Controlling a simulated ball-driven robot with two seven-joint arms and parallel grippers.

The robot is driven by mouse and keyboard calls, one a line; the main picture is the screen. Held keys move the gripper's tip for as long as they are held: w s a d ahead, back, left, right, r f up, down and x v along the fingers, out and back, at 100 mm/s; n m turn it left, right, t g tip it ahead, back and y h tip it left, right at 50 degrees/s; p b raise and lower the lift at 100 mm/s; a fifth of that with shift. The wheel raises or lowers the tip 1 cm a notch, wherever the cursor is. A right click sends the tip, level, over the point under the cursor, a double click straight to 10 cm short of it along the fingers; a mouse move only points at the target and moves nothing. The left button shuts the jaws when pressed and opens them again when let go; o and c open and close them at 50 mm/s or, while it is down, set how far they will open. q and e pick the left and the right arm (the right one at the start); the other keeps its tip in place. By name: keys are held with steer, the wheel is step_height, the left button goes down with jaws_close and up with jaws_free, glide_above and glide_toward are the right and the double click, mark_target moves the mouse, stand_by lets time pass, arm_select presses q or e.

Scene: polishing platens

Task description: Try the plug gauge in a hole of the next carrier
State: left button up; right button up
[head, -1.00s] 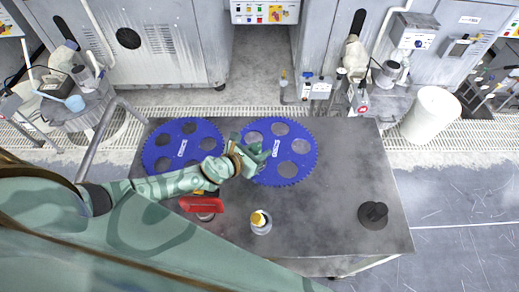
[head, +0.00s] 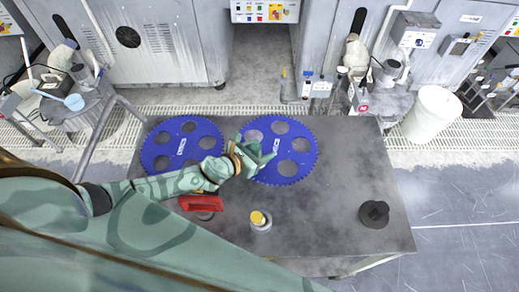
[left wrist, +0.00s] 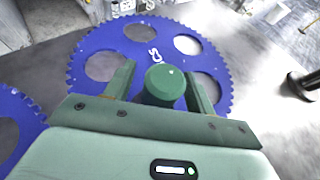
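Two blue toothed carriers with round holes lie flat on the grey table, the left carrier (head: 184,137) and the right carrier (head: 283,149). My left gripper (head: 266,156) is over the left part of the right carrier. In the left wrist view its two fingers (left wrist: 162,88) are closed around a green round-topped handle, the plug gauge (left wrist: 165,82). The gauge's lower end is hidden, so I cannot tell whether it is in a hole or above one. The carrier's white lettering and several open holes show beyond the fingers. My right gripper is not in view.
A red object (head: 201,203) lies beside my left forearm. A yellow-topped piece (head: 258,218) stands in a grey ring near the front. A dark round object (head: 374,213) sits at the right. The table right of the carriers is largely clear. A white bin (head: 432,115) stands beyond.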

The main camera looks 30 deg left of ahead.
arm_select(q)
step_height(320, 180, up, 4)
steer(key=p, duration=0.3)
steer(key=shift+f, duration=0.15)
steer(key=s+d+r+p, duration=0.6)
steer(key=s+r, duration=0.3)
steer(key=s, duration=0.3)
steer(key=shift+s+r, duration=0.15)
steer(key=shift+s, duration=0.2)
